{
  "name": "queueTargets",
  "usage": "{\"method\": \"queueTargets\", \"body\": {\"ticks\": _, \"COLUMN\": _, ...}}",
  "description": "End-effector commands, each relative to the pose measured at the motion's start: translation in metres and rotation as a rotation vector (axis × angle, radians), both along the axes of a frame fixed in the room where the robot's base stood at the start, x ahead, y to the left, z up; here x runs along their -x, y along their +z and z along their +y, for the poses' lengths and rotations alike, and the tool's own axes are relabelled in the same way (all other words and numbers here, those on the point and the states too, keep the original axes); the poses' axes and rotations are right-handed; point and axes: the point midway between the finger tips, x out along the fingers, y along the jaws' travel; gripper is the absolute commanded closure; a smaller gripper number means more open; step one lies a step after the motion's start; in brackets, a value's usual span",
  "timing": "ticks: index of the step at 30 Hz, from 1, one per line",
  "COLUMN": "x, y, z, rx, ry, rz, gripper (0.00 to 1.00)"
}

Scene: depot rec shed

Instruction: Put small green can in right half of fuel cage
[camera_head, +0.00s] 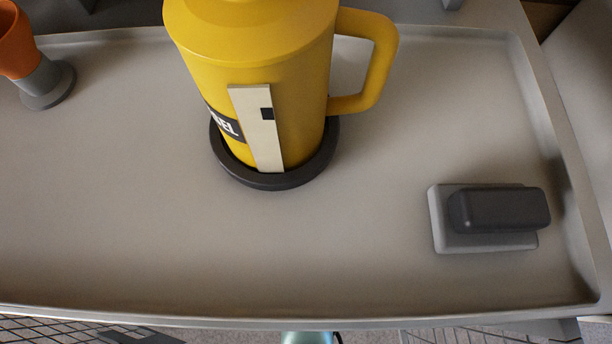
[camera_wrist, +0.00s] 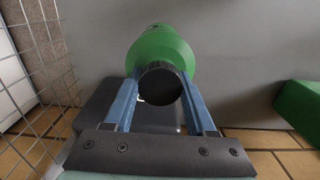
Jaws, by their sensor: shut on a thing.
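In the wrist view, my gripper (camera_wrist: 160,84) has its two blue fingers shut on a green can (camera_wrist: 163,46) with a round black cap. The cap faces the camera and the green body is beyond it, against a grey surface; its far end is hidden. A wire mesh wall (camera_wrist: 42,75), which looks like part of a cage, stands to the left of the can. Wire mesh also shows in the head view at the bottom left (camera_head: 35,328) and bottom right. I cannot tell which half of the cage the can is near. The can is not visible in the head view.
A second green object (camera_wrist: 300,106) is at the wrist view's right edge. A dark box-like shape lies below the can, over tan floor tiles. In the head view, a grey tray (camera_head: 120,230) holds a yellow jug (camera_head: 300,110), an orange cup-like thing (camera_head: 16,45) and a dark block (camera_head: 498,209).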

Motion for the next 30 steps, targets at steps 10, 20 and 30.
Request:
{"method": "queueTargets", "body": {"ticks": 10, "x": -0.001, "y": -0.055, "z": 0.000, "rx": 0.000, "ry": -0.001, "rz": -0.002, "gripper": 1.00}}
{"method": "queueTargets", "body": {"ticks": 20, "x": -0.001, "y": -0.090, "z": 0.000, "rx": 0.000, "ry": 0.000, "rz": -0.001, "gripper": 1.00}}
{"method": "queueTargets", "body": {"ticks": 30, "x": -0.001, "y": -0.090, "z": 0.000, "rx": 0.000, "ry": 0.000, "rz": -0.003, "gripper": 1.00}}
